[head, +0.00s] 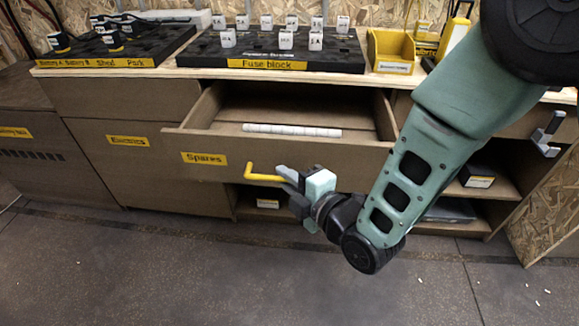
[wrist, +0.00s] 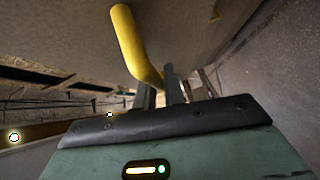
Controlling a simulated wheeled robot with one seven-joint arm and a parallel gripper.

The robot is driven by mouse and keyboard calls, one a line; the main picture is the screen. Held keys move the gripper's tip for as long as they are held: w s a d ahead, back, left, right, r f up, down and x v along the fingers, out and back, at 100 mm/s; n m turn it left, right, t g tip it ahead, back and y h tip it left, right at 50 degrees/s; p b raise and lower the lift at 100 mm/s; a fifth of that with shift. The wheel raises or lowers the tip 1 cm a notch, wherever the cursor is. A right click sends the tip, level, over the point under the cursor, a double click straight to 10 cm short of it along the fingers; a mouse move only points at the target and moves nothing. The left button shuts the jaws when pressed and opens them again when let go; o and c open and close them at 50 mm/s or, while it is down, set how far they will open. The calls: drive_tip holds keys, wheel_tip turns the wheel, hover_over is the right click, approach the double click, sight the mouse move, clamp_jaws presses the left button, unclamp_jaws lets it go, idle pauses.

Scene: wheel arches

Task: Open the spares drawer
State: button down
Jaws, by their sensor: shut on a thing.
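The spares drawer (head: 290,152) is pulled out from the bench, and its inside shows. A row of small white pieces (head: 291,130) lies in it near the front. Its label reads Spares (head: 204,158). A yellow handle (head: 262,176) sticks out from the drawer front. My gripper (head: 286,178) is at the right part of the handle and shut on it. In the wrist view the yellow handle (wrist: 137,50) runs down to between my gripper's fingers (wrist: 160,90). The fingers partly hide its end.
The bench top above holds a fuse block board (head: 270,64) with several white fuses and a yellow bin (head: 391,50). An Electrics front (head: 128,141) is shut at the left. Open shelves (head: 480,180) lie below right. The floor (head: 170,270) in front is mostly clear.

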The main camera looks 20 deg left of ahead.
drive_tip(key=shift+s+d, duration=0.2)
drive_tip(key=shift+s, duration=0.65)
drive_tip(key=shift+s+d, duration=0.25)
drive_tip(key=shift+s, duration=0.65)
drive_tip(key=shift+s+d, duration=0.2)
drive_tip(key=shift+s, duration=0.65)
drive_tip(key=c, duration=1.5)
unclamp_jaws()
